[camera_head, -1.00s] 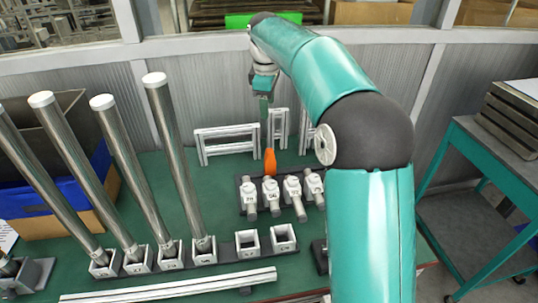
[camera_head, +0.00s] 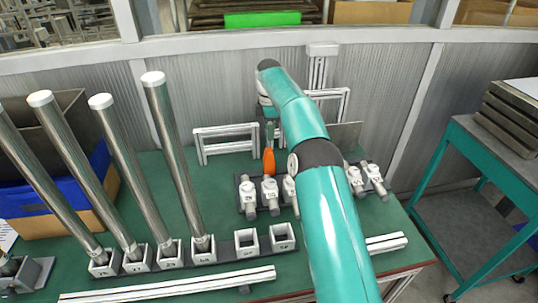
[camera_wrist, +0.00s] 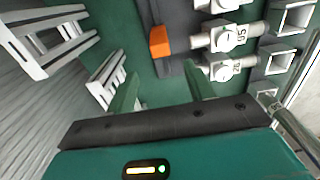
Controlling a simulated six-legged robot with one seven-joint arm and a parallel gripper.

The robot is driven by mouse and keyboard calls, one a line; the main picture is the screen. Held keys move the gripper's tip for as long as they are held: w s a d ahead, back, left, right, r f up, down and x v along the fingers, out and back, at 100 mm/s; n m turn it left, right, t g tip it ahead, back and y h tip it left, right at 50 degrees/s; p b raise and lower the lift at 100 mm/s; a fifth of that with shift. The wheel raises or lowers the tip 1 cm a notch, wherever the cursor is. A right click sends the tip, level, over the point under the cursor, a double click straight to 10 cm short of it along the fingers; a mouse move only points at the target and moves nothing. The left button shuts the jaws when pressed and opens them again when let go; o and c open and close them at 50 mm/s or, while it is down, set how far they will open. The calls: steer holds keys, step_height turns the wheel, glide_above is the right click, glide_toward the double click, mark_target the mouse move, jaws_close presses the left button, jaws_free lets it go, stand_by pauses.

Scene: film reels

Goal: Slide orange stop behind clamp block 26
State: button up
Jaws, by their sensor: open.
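The orange stop (camera_head: 269,160) stands upright just behind the row of clamp blocks, behind the second block from the left. In the wrist view the orange stop (camera_wrist: 160,42) is ahead of my fingertips, on a dark strip. My gripper (camera_wrist: 160,84) is open, its two green fingers spread, with nothing seen between the tips. In the head view my gripper (camera_head: 268,130) is just above and behind the stop. In the wrist view the nearest clamp block (camera_wrist: 222,68) has a label that may read 26; the lettering is small. My arm hides the middle of the row.
White frames (camera_head: 226,144) stand behind the blocks. Empty square sockets (camera_head: 283,237) and several tall metal tubes (camera_head: 175,150) stand front and left. A white rail (camera_head: 165,288) lies along the table's front. A teal cart (camera_head: 480,150) stands at right.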

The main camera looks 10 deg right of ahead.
mark_target(269, 150)
step_height(269, 150, down, 12)
steer(key=shift+f, duration=0.1)
stand_by(0.4)
